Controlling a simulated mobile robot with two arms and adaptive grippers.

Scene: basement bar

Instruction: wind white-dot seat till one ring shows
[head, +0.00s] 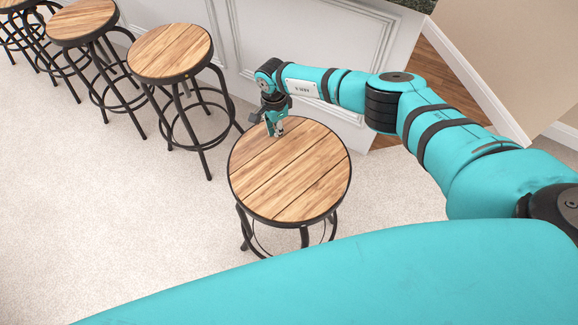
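The nearest bar stool has a round wooden plank seat (295,185) with a dark metal rim, on dark legs (304,237). I cannot make out a white dot or any ring markings on it; much of its stem is hidden under the seat. My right gripper (276,130) points down at the seat's far left edge. Its fingers are small and partly overlap the rim, so I cannot tell whether they touch or grip it. My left gripper is out of view.
Three similar stools stand in a row at the upper left, the closest one (170,50) a little apart from the near stool. The white panelled bar front (300,35) runs behind. The pale carpet (110,220) at left is clear.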

